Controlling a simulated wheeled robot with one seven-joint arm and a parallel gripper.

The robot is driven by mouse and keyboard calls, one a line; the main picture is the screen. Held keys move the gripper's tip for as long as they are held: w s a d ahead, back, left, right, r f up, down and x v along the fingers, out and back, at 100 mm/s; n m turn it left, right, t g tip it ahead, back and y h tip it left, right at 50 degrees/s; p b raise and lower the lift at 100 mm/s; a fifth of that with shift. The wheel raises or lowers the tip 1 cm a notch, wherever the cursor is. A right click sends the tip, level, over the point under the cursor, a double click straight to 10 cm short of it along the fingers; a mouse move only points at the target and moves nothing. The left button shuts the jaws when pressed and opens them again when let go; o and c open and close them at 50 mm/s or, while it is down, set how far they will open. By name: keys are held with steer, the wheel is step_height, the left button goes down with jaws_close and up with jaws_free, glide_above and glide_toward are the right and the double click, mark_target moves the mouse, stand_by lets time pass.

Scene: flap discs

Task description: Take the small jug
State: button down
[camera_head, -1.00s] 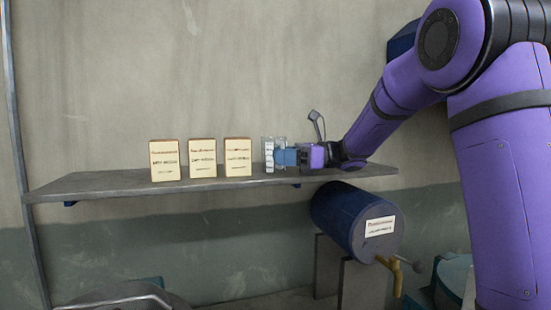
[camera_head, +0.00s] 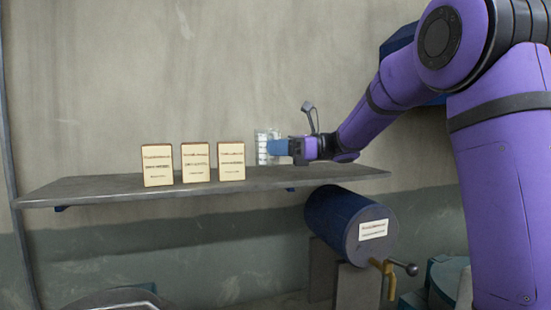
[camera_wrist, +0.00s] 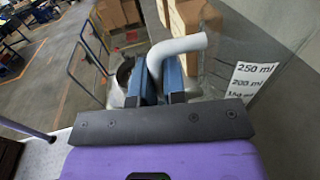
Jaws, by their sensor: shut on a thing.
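The small jug (camera_head: 262,148) is clear, with a white measuring scale on its side. It is upright, a little above the shelf (camera_head: 100,190) near its right part. My gripper (camera_head: 282,148) is to the right of the jug, with blue fingers at its handle side. In the wrist view my gripper (camera_wrist: 160,82) is shut on the jug's pale curved handle (camera_wrist: 185,46). The jug's clear wall (camera_wrist: 285,95) with the 250 ml and 200 ml marks shows at the right. The jug's base is not seen in the wrist view.
Three cream labelled blocks, a left one (camera_head: 157,166), a middle one (camera_head: 196,162) and a right one (camera_head: 231,161), stand on the shelf to the jug's left. A blue drum (camera_head: 335,218) with a brass tap (camera_head: 388,280) lies below the shelf's right end. The air above the shelf is clear.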

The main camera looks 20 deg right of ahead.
steer(key=s+d+r, duration=0.1)
steer(key=s, duration=1.5)
steer(key=shift+d+r, duration=0.15)
steer(key=shift+r, duration=0.25)
